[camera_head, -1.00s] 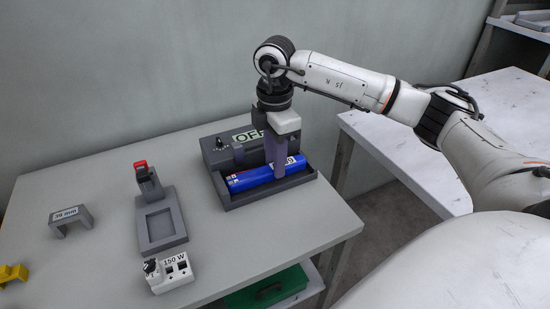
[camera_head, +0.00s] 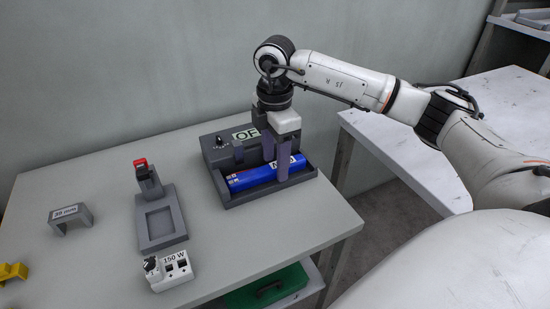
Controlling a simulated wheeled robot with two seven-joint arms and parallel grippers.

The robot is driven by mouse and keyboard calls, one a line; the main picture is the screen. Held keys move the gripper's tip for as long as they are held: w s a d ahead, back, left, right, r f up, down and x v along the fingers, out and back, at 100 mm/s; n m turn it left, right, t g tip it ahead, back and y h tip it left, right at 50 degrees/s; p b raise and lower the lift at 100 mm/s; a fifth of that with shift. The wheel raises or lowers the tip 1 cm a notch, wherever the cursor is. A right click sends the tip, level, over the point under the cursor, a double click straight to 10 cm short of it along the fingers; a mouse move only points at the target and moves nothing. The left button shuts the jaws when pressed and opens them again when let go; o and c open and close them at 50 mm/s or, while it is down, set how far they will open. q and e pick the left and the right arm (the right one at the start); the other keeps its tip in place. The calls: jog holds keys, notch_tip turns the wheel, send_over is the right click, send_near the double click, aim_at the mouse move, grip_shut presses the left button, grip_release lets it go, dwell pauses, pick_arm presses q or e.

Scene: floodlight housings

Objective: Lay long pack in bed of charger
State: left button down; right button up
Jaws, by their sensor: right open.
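The long pack (camera_head: 253,177) is a blue cylinder with white labels. It lies lengthwise in the bed of the dark grey charger (camera_head: 222,198) at the back right of the table. My right gripper (camera_head: 276,172) points down over the pack, its purple-grey fingers parted. One finger is in front of the pack and the other shows towards its far side. My left gripper is not in view.
A grey stand with a red-topped clamp (camera_head: 160,225) stands left of the charger. A white "150 W" block (camera_head: 168,272), a grey "30 mm" arch (camera_head: 70,218) and a yellow piece (camera_head: 12,272) are on the table. A green case (camera_head: 268,288) lies below the table edge.

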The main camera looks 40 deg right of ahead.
aim_at(275, 165)
notch_tip(275, 165, up, 10)
jog(key=shift+r+p, duration=0.2)
jog(key=shift+p, duration=0.15)
